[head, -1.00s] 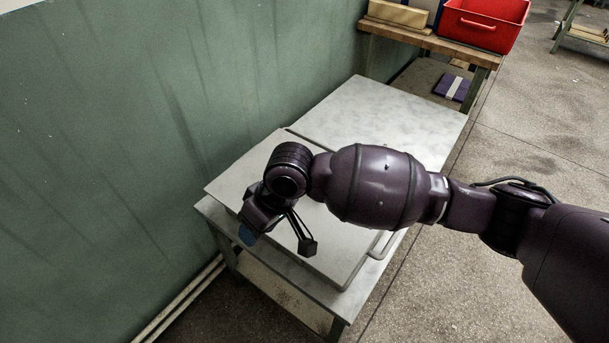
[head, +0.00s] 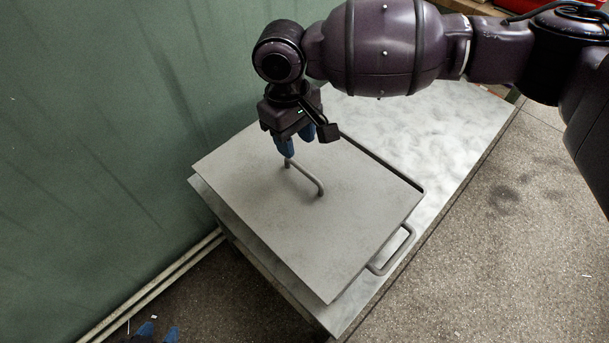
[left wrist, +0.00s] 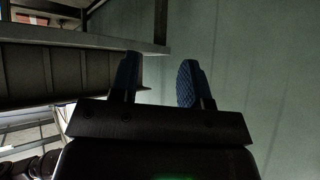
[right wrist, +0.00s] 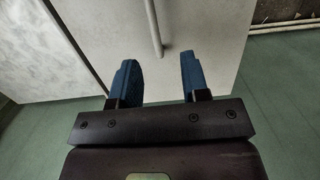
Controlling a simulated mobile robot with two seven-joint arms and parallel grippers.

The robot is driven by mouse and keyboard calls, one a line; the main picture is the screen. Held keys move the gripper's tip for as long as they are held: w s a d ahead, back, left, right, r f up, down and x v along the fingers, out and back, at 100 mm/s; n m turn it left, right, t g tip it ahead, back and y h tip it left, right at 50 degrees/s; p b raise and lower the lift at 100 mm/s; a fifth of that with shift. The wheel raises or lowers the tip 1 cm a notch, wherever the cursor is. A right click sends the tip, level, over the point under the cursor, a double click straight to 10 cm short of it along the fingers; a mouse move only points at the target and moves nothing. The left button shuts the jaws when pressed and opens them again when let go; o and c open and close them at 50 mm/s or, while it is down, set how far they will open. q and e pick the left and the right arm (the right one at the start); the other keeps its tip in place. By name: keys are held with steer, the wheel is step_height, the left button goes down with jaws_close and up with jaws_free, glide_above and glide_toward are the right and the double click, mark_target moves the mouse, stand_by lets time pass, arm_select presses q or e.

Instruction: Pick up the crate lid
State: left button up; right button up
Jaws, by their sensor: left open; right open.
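The crate lid (head: 335,235) is a flat grey panel lying on top of the crate on the table. Its bar handle (head: 306,180) stands up from the middle. My right gripper (head: 297,143) is open and empty, above the lid near the far end of the handle. In the right wrist view the handle (right wrist: 154,30) lies ahead of the open fingers (right wrist: 160,75), not between them, with the lid (right wrist: 205,25) around it. My left gripper (head: 159,333) shows only its blue fingertips low at the left. In the left wrist view it (left wrist: 157,82) is open and empty.
A side handle (head: 395,254) of the crate sticks out at the right. The crate stands on a pale table (head: 445,130), whose far part is bare. A green wall (head: 90,150) runs close along the left. Open floor (head: 500,230) lies to the right.

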mark_target(304, 169)
step_height(304, 169, down, 4)
steer(key=shift+s+d+f+b, duration=0.15)
steer(key=shift+f+b, duration=0.05)
steer(key=shift+b, duration=0.35)
steer(key=shift+d+f, duration=0.1)
steer(key=shift+f, duration=0.15)
steer(key=f+b, duration=0.1)
steer(key=f, duration=0.1)
steer(key=d+f+b, duration=0.1)
steer(key=f, duration=0.1)
steer(key=shift+f, duration=0.45)
steer(key=shift+r, duration=0.2)
arm_select(q)
steer(key=shift+w+d+m+t, duration=0.15)
steer(key=shift+w+d+m, duration=0.1)
steer(key=shift+w, duration=0.25)
steer(key=shift+w+d+m+t, duration=0.15)
steer(key=shift+w+d+m, duration=0.1)
steer(key=shift+w, duration=0.2)
steer(key=shift+s+f, duration=0.15)
steer(key=shift+s, duration=0.05)
steer(key=shift+w+r, duration=0.35)
steer(key=shift+r, duration=0.25)
arm_select(e)
steer(key=shift+f, duration=0.25)
steer(key=shift+c, duration=0.2)
